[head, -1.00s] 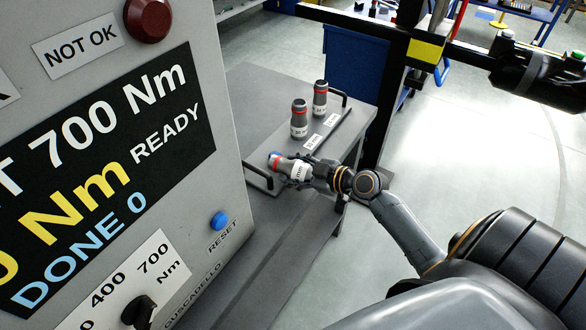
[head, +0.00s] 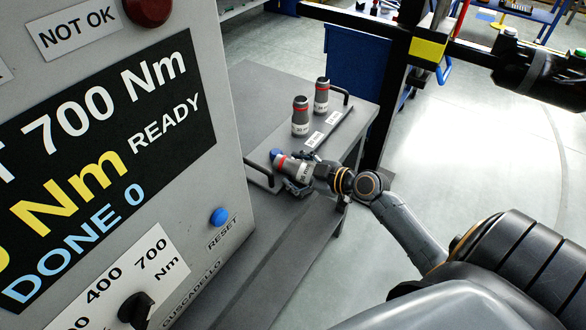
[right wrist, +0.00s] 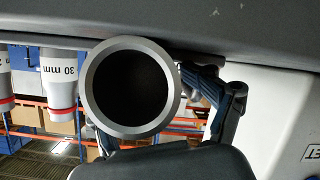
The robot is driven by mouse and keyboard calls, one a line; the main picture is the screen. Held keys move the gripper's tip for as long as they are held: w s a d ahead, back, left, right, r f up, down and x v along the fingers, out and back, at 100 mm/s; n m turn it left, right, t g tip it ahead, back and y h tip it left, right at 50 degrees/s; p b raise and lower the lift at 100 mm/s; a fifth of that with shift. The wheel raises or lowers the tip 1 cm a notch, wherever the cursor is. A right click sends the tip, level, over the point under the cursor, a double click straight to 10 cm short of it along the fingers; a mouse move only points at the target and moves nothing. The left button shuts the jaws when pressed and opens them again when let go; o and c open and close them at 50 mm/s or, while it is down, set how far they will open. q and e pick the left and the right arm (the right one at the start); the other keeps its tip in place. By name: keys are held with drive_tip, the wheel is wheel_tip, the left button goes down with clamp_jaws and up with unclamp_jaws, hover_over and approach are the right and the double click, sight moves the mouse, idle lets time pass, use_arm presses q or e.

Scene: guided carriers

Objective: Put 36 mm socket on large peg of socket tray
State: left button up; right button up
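The 36 mm socket (head: 290,165) is a grey cylinder with a red band and a white label. My right gripper (head: 299,172) is shut on it. The socket is tilted, its narrow red-banded end towards the upper left, over the near end of the socket tray (head: 318,128). A small blue piece (head: 275,153) shows at that end; I cannot tell whether it is a peg or part of the socket. In the right wrist view the socket's round open end (right wrist: 90,92) faces the camera, with finger links beside it. The large peg is not clearly visible. My left gripper is not in view.
Two other red-banded sockets, one nearer (head: 300,117) and one farther (head: 321,96), stand upright on the tray. The tray has dark handles (head: 258,174). A large grey control panel (head: 185,60) stands close on the left. A dark post (head: 392,100) rises behind the table.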

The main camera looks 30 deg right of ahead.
drive_tip(key=shift+s+d, duration=0.1)
drive_tip(key=shift+d, duration=0.05)
drive_tip(key=shift+r+p, duration=0.6)
drive_tip(key=shift+p, duration=0.05)
drive_tip(key=shift+r+p, duration=0.5)
drive_tip(key=shift+p, duration=0.15)
drive_tip(key=shift+s+d+f+b, duration=0.15)
drive_tip(key=shift+s+b, duration=0.25)
drive_tip(key=shift+b, duration=0.05)
drive_tip(key=shift+s+d+f+b, duration=0.15)
drive_tip(key=shift+s+b, duration=0.2)
drive_tip(key=shift+b, duration=0.05)
drive_tip(key=b+v, duration=0.2)
drive_tip(key=v, duration=0.8)
drive_tip(key=shift+r+b, duration=0.25)
drive_tip(key=shift+b, duration=0.05)
